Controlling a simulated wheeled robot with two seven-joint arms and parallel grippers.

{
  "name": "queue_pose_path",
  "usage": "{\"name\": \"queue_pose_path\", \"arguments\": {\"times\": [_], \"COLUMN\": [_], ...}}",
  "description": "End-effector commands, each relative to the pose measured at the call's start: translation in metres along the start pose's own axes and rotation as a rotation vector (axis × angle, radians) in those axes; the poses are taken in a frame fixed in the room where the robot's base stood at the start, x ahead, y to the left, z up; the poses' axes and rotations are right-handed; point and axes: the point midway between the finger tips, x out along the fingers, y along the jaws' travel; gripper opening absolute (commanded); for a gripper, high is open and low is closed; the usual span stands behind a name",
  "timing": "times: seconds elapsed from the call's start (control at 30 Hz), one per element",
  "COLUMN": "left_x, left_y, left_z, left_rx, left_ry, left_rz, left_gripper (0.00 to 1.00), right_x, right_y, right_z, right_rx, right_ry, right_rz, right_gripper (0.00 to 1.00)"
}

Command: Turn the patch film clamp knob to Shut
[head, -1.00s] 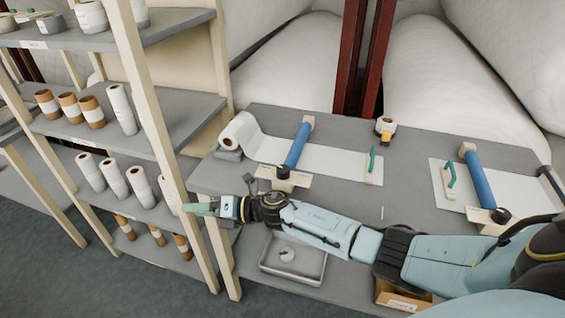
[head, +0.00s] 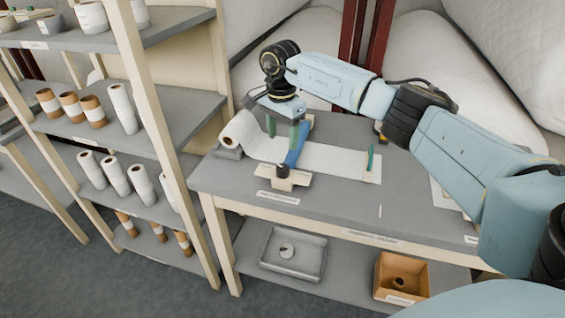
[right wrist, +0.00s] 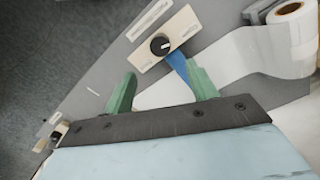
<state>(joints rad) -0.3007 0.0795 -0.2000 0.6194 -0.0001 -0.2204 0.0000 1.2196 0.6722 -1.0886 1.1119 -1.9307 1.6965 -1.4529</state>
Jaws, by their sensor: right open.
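The clamp knob (head: 283,170) is black and round and sits on a pale wooden block (head: 295,181) at the front end of a blue bar (head: 297,150). The bar lies across a white film strip (head: 335,160). My right gripper (head: 282,139) points down above the bar, behind the knob. Its green fingers are apart with nothing between them. In the right wrist view the knob (right wrist: 159,45) shows a light pointer mark and lies beyond the open fingertips (right wrist: 162,80), not touching them. The mark's lettering cannot be read. My left gripper is not in view.
A white roll (head: 238,130) feeds the strip at the left. A green handle (head: 370,158) stands on its right end. A rack (head: 150,125) of rolls stands left. My right arm covers the right station.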

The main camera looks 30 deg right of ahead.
Motion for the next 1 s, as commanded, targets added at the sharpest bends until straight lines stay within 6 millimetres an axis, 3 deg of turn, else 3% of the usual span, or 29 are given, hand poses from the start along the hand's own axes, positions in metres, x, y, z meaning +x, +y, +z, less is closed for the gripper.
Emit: {"name": "queue_pose_path", "arguments": {"times": [0.2, 0.43, 0.6, 0.9, 1.0], "left_x": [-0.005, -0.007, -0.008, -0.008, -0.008], "left_y": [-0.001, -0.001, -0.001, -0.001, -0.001], "left_z": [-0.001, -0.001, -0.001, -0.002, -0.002], "left_rx": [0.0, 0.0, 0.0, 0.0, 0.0], "left_ry": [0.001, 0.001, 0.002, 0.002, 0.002], "left_rz": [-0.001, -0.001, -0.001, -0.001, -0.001], "left_gripper": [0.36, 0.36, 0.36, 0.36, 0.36], "right_x": [0.049, 0.086, 0.097, 0.099, 0.099], "right_y": [0.001, -0.001, 0.0, -0.001, -0.001], "right_z": [0.001, 0.001, 0.001, 0.001, 0.001], "right_rx": [0.002, 0.002, 0.002, 0.002, 0.002], "right_ry": [-0.003, -0.004, -0.004, -0.003, -0.003], "right_rz": [0.003, -0.001, -0.002, -0.003, -0.003], "right_gripper": [0.57, 0.57, 0.57, 0.57, 0.44]}}
